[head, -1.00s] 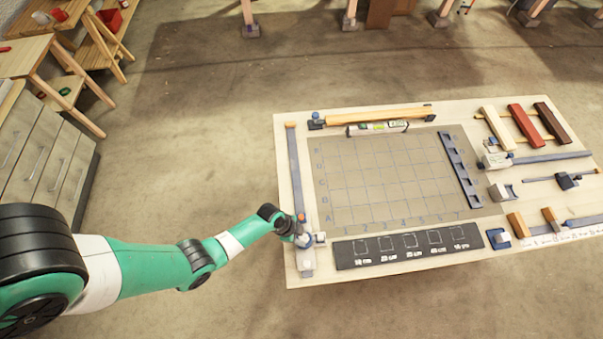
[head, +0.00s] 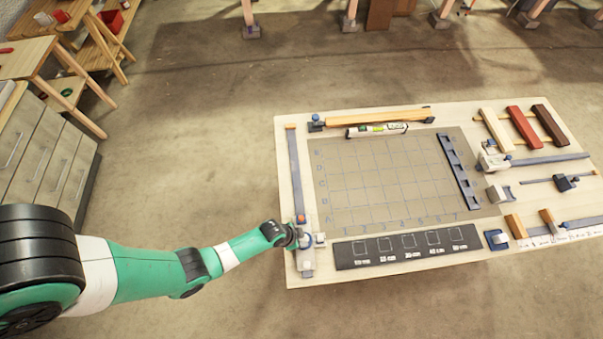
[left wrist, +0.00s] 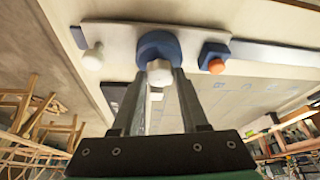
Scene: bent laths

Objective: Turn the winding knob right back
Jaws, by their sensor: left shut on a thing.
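The winding knob (left wrist: 158,46) is a round blue knob with a pale cap, on a white fixture (left wrist: 118,34) in the left wrist view. My left gripper (left wrist: 157,78) is shut on the knob, its fingertips at the pale cap. An orange button (left wrist: 216,66) on a blue block and a small white knob (left wrist: 92,57) sit on either side. In the head view my left gripper (head: 303,240) is over the fixture (head: 306,264) at the table's near left corner, partly hiding the knob. My right gripper is not in view.
A long grey bar (head: 296,170) runs back from the fixture. Wooden blocks (head: 525,124) and clamps stand at the right.

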